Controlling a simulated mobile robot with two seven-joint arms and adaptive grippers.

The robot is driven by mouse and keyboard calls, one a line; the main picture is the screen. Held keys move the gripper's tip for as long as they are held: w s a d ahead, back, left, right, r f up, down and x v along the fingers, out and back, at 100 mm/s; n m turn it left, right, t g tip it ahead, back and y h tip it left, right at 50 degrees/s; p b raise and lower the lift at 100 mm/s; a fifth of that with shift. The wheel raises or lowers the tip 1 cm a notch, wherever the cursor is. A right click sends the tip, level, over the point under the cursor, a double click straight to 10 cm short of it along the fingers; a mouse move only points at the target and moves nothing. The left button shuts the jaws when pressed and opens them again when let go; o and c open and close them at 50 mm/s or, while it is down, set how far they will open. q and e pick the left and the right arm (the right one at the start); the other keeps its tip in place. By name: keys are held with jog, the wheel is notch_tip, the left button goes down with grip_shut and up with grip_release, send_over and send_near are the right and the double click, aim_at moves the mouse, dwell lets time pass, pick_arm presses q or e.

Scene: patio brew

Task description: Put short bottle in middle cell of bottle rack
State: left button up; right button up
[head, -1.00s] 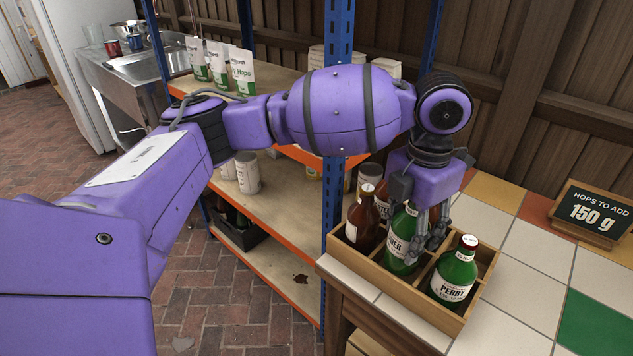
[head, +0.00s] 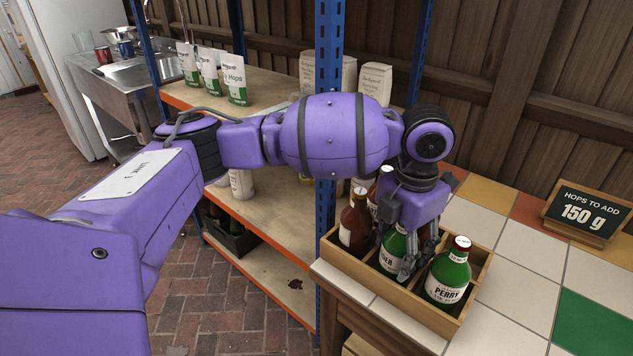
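The wooden bottle rack (head: 424,318) stands on the tiled counter. A green bottle with a white cider label (head: 388,262), which I take to be the short bottle, is in the middle cell, its lower part hidden by the front wall. My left gripper (head: 416,262) points down over it, with its fingers at the bottle's right side, and appears shut on it. The palm covers the bottle's top. Whether the base touches the rack floor is hidden. My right gripper is not in view.
A green perry bottle (head: 446,278) stands in the right cell, close to my fingers. A brown bottle (head: 355,224) stands in the left cell, with another red-capped one behind. A blue shelf post (head: 328,70) stands behind my arm. The counter's right is clear around the hops sign (head: 583,214).

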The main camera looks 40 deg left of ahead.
pick_arm(q)
jog(key=shift+r, duration=0.15)
notch_tip(320, 180, up, 11)
jog(key=shift+f+p, duration=0.1)
jog(key=shift+p, duration=0.55)
jog(key=shift+r, duration=0.75)
jog(key=shift+f, duration=0.15)
